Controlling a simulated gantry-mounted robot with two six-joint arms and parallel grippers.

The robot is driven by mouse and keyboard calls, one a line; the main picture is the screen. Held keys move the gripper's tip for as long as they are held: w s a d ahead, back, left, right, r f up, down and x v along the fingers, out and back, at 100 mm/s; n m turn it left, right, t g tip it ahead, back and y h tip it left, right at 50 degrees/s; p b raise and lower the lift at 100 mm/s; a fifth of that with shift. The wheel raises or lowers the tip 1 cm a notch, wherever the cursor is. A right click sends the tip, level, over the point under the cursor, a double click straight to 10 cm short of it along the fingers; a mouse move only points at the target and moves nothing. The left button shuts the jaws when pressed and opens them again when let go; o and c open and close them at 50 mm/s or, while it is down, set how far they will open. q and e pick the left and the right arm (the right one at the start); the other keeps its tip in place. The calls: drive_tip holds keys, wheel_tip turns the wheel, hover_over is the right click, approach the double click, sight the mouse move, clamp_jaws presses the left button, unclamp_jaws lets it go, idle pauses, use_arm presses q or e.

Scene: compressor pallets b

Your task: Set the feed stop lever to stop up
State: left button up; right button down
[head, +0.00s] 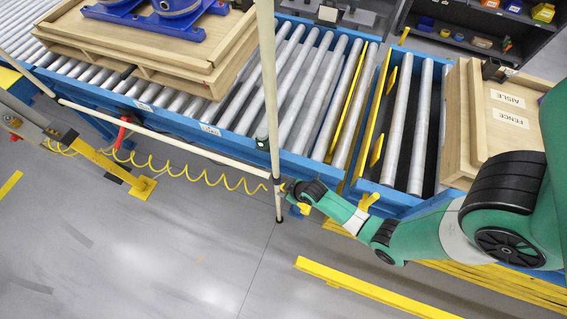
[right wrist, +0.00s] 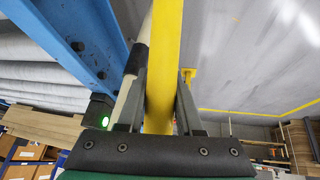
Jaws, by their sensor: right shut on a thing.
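My right gripper (head: 287,188) is at the front edge of the blue conveyor frame, close to the white post. In the right wrist view its two dark fingers (right wrist: 161,100) stand on either side of a yellow bar, the feed stop lever (right wrist: 166,45), and are shut on it. The bar runs from between the fingers to the top of that view. In the head view the lever is mostly hidden by the gripper, and I cannot tell its setting. My left gripper is not in view.
A white post (head: 269,100) and rail stand beside the right gripper. Blue conveyor framing (right wrist: 85,40) and a box with a green light (right wrist: 103,112) are close on its left. A yellow coiled hose (head: 190,172) hangs at left. A yellow floor rail (head: 365,287) lies below.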

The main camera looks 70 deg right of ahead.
drive_tip(key=c, duration=0.6)
unclamp_jaws()
drive_tip(key=shift+f, duration=0.1)
drive_tip(key=p+v, duration=0.5)
drive_tip(key=v, duration=0.6)
drive_tip(key=shift+s+r+p, duration=0.1)
drive_tip(key=shift+r+p, duration=0.2)
drive_tip(key=shift+r, duration=0.05)
